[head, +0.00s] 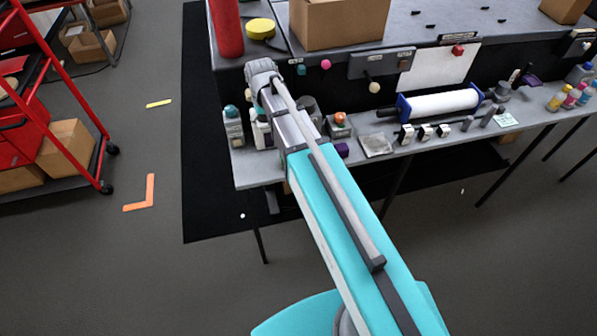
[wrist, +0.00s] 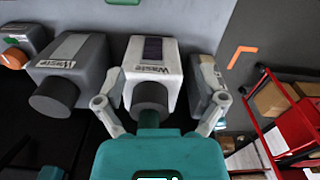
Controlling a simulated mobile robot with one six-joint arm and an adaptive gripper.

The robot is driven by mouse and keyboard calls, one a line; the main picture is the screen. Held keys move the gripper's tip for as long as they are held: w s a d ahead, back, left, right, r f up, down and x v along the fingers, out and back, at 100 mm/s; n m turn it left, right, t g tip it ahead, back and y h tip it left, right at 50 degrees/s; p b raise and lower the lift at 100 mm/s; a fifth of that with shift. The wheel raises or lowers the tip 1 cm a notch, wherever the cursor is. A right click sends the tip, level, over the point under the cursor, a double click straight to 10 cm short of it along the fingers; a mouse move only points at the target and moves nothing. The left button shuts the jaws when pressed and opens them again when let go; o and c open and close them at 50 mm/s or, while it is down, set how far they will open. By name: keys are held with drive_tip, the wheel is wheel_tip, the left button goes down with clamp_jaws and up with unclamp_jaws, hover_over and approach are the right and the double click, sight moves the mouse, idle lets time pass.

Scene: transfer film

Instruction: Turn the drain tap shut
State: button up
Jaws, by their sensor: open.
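I cannot pick out the drain tap with certainty in either view. In the wrist view my gripper (wrist: 158,103) is open, with its two pale fingers spread apart. A white bottle labelled "Waste" (wrist: 152,60) with a dark cap (wrist: 150,95) shows in the gap between the fingers, and I cannot tell whether they touch it. In the head view the end of my arm is over the left end of the bench, and the gripper cannot be made out there.
A grey "Waste" bottle (wrist: 75,65) and an orange-capped container (wrist: 17,45) stand to the left in the wrist view. On the bench (head: 262,176) are a blue-ended roller (head: 438,104) and several bottles. A red cart (head: 75,100) stands on the floor to the left.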

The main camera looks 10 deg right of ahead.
drive_tip(key=s+d+f+b, duration=0.3)
drive_tip(key=s+f+b, duration=0.1)
drive_tip(key=s+f, duration=0.1)
drive_tip(key=s+d+f+m+b, duration=0.1)
drive_tip(key=s+d+f+b, duration=0.3)
drive_tip(key=s, duration=0.3)
drive_tip(key=shift+s+f+b, duration=0.3)
drive_tip(key=shift+f+b, duration=0.25)
drive_tip(key=shift+b, duration=0.15)
drive_tip(key=shift+d, duration=0.1)
drive_tip(key=s, duration=0.1)
drive_tip(key=s+d, duration=0.1)
drive_tip(key=s, duration=0.1)
drive_tip(key=shift+s+d+m, duration=0.1)
drive_tip(key=shift+d+m, duration=0.05)
drive_tip(key=shift+m, duration=0.15)
idle(1.0)
